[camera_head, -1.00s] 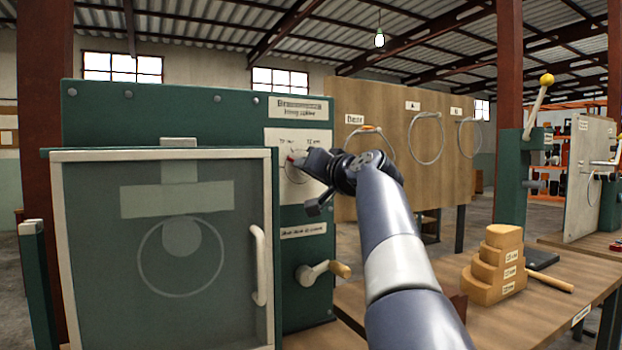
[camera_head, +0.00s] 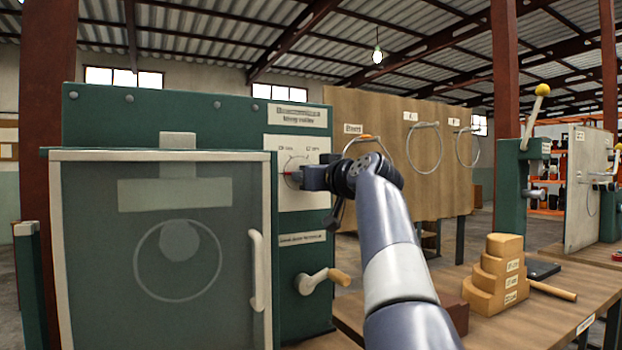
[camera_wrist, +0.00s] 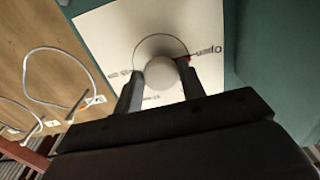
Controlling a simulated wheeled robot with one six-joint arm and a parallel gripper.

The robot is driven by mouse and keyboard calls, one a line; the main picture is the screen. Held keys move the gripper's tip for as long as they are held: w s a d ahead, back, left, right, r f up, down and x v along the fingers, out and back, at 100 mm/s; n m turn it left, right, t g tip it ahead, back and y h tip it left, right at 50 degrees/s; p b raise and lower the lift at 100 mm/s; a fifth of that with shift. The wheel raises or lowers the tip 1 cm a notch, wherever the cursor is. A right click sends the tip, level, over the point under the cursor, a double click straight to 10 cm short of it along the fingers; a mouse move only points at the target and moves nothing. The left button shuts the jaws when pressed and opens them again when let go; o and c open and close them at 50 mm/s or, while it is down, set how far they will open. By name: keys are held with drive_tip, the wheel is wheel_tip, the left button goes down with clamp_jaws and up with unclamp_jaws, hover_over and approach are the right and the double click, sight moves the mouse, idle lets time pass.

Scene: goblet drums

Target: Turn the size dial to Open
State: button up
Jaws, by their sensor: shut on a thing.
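The size dial is a pale round knob (camera_wrist: 162,73) inside a thin dark circle on a white panel (camera_head: 312,148) of the green machine. My gripper (camera_head: 298,178) reaches the panel from the right. In the wrist view my gripper (camera_wrist: 160,84) is shut on the knob, one finger on each side of it. A red pointer (camera_wrist: 184,60) shows at the knob's upper right, beside a dark tick and a blurred label. Other small labels lie around the circle; I cannot read them surely. In the head view my gripper hides most of the knob.
A glazed door (camera_head: 165,230) with a pale handle (camera_head: 257,270) fills the machine's left side. A crank (camera_head: 322,280) with a wooden grip sticks out below the dial. A stepped wooden block (camera_head: 498,275) and mallet (camera_head: 552,290) sit on the bench to the right.

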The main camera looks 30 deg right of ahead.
drive_tip(key=shift+f, duration=0.1)
drive_tip(key=o, duration=1)
drive_tip(key=s, duration=0.5)
drive_tip(key=s+b, duration=0.1)
drive_tip(key=s, duration=0.4)
drive_tip(key=shift+s+d, duration=0.2)
drive_tip(key=shift+s, duration=0.2)
drive_tip(key=shift+w, duration=0.1)
drive_tip(key=w, duration=0.5)
drive_tip(key=w+p, duration=0.1)
drive_tip(key=w, duration=0.4)
drive_tip(key=shift+w+a, duration=0.2)
drive_tip(key=shift+w, duration=0.1)
